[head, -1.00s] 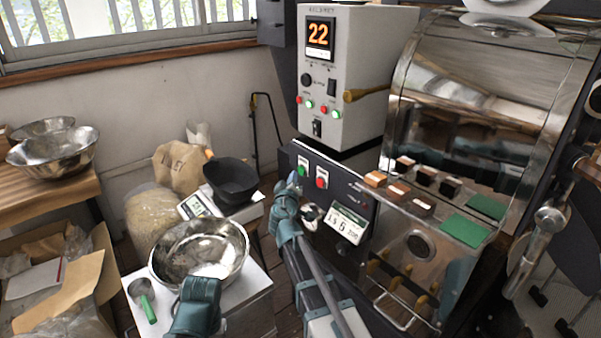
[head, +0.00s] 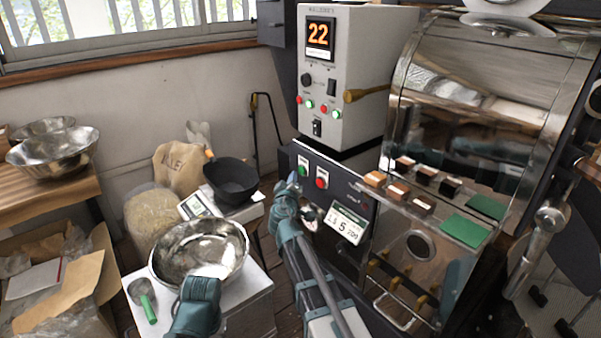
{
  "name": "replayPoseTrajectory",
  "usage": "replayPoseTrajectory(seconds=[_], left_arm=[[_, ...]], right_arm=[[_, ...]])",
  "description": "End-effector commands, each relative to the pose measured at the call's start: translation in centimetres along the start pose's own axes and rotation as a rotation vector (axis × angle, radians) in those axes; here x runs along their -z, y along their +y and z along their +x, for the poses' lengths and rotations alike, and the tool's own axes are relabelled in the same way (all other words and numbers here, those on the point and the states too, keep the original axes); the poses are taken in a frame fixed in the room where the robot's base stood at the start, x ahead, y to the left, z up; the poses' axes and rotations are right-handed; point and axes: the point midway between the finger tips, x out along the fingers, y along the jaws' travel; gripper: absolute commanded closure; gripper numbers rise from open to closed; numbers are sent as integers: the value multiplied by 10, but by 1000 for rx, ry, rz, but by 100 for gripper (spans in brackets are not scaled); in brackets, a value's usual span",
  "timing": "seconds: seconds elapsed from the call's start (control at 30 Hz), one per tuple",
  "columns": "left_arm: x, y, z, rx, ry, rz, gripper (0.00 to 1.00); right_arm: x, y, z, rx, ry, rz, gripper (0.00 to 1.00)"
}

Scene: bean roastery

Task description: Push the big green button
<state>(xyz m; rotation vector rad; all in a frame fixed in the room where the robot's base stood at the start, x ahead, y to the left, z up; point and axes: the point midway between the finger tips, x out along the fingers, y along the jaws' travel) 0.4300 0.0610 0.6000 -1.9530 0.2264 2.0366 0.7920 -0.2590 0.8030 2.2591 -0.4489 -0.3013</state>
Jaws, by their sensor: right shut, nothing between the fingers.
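The big green button (head: 303,166) sits on the dark lower panel of the roasting machine, left of a red button (head: 322,178). My right gripper (head: 293,181) is shut and empty. Its tip is just left of and below the green button in the head view; I cannot tell whether it touches the panel. The green button still shows beside the tip. My left arm (head: 196,310) shows at the bottom, in front of the steel bowl; its gripper fingers cannot be made out.
A steel bowl (head: 199,253) stands on a white stand (head: 255,285) with a green-handled scoop (head: 142,298). A black pan (head: 232,181) sits behind it, near a scale (head: 198,206). The control box (head: 345,75) with a 22 display rises above the button panel.

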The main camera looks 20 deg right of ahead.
Motion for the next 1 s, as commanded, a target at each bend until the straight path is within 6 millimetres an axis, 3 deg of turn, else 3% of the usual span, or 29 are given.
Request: replayPoseTrajectory(seconds=[1.0], left_arm=[[0, 0, 0, 0, 0, 0, 100]], right_arm=[[-4, 5, 6, 0, 0, 0, 100]])
